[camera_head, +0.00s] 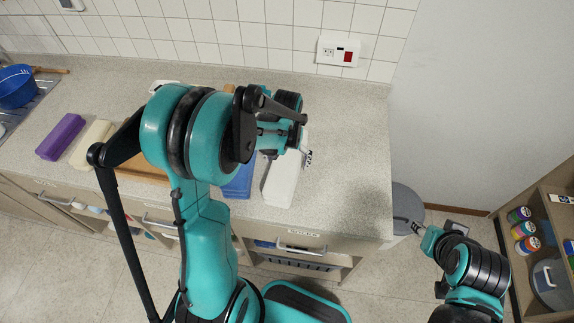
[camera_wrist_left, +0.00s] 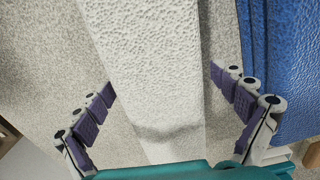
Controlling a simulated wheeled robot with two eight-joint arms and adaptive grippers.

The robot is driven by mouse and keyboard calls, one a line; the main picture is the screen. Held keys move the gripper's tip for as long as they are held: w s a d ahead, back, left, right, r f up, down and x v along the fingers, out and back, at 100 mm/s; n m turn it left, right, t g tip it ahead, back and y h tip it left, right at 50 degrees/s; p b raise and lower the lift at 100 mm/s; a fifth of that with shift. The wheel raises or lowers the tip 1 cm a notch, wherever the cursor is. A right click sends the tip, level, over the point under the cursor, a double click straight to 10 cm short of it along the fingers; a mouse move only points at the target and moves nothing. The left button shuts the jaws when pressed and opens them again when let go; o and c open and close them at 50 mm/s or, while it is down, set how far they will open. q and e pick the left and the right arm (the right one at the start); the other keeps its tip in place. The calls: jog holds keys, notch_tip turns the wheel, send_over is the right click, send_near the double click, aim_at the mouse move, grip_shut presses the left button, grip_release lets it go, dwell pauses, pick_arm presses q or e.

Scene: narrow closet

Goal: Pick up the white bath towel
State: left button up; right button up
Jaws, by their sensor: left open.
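The white bath towel (camera_head: 282,184) lies folded in a long narrow block on the grey counter, near its right part. In the left wrist view the towel (camera_wrist_left: 150,45) runs lengthwise between the spread fingers of my left gripper (camera_wrist_left: 161,86). The gripper is open, with a finger on each side and counter showing between towel and left finger. In the head view my left gripper (camera_head: 306,150) is over the towel's far end, partly hidden by my arm. My right gripper (camera_head: 418,229) is low at the right, beyond the counter's edge; its fingers are too small to judge.
A blue towel (camera_head: 239,180) lies just left of the white one; it also shows in the left wrist view (camera_wrist_left: 285,70). Purple (camera_head: 61,137) and cream (camera_head: 90,144) folded items lie farther left. The counter right of the white towel is clear. Shelves stand at the far right.

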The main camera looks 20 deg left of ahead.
pick_arm(q)
jog(key=c, duration=1.7)
jog(key=shift+r, duration=0.1)
